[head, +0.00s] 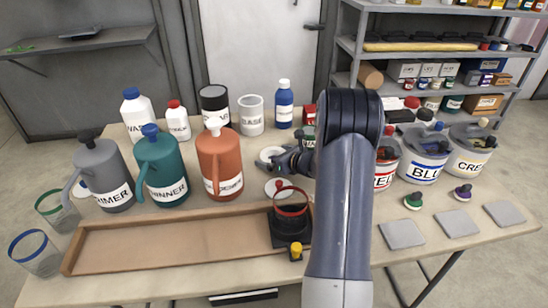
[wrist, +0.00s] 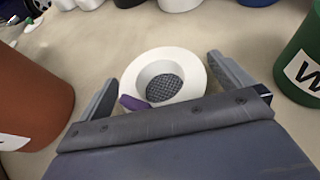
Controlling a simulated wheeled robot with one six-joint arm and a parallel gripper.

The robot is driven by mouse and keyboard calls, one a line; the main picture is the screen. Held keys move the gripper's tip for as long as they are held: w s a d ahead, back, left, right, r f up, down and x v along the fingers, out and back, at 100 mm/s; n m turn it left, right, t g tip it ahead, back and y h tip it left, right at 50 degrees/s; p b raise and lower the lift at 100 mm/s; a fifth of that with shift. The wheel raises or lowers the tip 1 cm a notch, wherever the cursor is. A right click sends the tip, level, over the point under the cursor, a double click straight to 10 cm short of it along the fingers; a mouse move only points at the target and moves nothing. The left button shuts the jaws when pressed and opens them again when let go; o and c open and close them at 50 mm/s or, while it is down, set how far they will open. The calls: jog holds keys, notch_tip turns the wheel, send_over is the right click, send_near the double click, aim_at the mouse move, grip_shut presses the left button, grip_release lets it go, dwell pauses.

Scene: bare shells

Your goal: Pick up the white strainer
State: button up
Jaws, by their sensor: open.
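The white strainer (wrist: 188,62) is a round white funnel shape with dark mesh in its middle and a purple tab at its lower left. It lies on the table between the two fingers of my gripper (wrist: 163,72), which are open and spread to either side of it. No grip on it shows. In the head view the strainer (head: 267,153) shows as a pale ring just left of my gripper (head: 280,160), partly hidden behind it.
An orange jug (head: 218,165) stands left of the gripper, and a green container (wrist: 304,70) stands at the right in the wrist view. A white tub (head: 251,116) and a blue bottle (head: 284,104) stand behind. A brown tray (head: 160,248) and a red ring stand (head: 290,210) are in front.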

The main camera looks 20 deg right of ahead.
jog(key=shift+c, duration=0.3)
jog(key=c, duration=0.8)
jog(key=shift+r, duration=0.1)
notch_tip(320, 180, up, 10)
jog(key=shift+p, duration=0.45)
